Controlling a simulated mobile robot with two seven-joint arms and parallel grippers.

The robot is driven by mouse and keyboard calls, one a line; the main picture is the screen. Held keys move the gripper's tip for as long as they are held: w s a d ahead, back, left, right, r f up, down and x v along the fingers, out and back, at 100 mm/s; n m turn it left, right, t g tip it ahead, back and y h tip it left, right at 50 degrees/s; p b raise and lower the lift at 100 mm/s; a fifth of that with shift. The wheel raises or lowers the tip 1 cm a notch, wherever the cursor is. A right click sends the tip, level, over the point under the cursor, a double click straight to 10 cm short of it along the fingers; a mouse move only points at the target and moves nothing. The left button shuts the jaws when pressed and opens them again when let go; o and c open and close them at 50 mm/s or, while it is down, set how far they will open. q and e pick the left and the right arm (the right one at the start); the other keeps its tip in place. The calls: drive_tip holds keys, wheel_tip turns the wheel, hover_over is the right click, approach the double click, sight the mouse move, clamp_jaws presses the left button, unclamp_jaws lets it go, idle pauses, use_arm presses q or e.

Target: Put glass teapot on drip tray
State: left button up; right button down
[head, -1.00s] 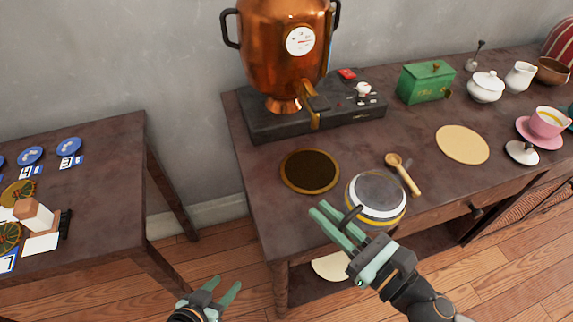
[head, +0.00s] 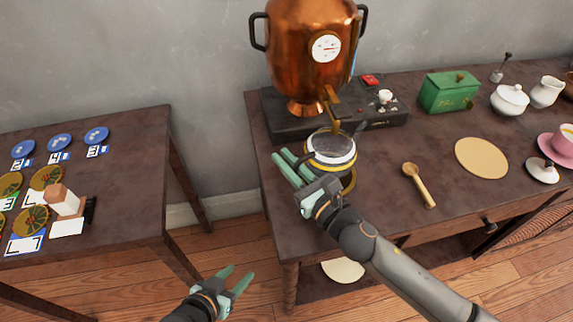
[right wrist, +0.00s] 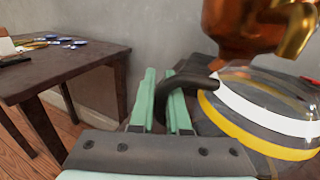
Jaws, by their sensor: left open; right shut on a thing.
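The glass teapot (head: 331,152) has a white band, a yellow lower band and a dark handle. It is upright, in front of the urn's spout. My right gripper (head: 283,158) is shut on its handle, also seen in the right wrist view (right wrist: 187,86). The drip tray (head: 349,183), dark with a gold rim, is mostly hidden behind the teapot and gripper; its rim shows at the lower right. The teapot appears over the tray; I cannot tell whether they touch. My left gripper (head: 238,277) is open and empty, low in front of the tables.
The copper urn (head: 312,50) stands on a black base (head: 281,127) just behind the teapot, its tap close by. A wooden spoon (head: 420,186) and round mat (head: 481,158) lie to the right. A green box (head: 448,93) stands behind. A second table (head: 125,150) is at left.

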drive_tip(key=shift+f+b, duration=0.3)
drive_tip(key=shift+f, duration=0.4)
drive_tip(key=shift+f, duration=0.25)
drive_tip(key=c, duration=0.9)
unclamp_jaws()
drive_tip(key=shift+s, duration=0.1)
drive_tip(key=shift+r, duration=0.15)
drive_tip(key=v, duration=1.2)
drive_tip(key=shift+d+b, duration=0.1)
drive_tip(key=shift+b, duration=0.2)
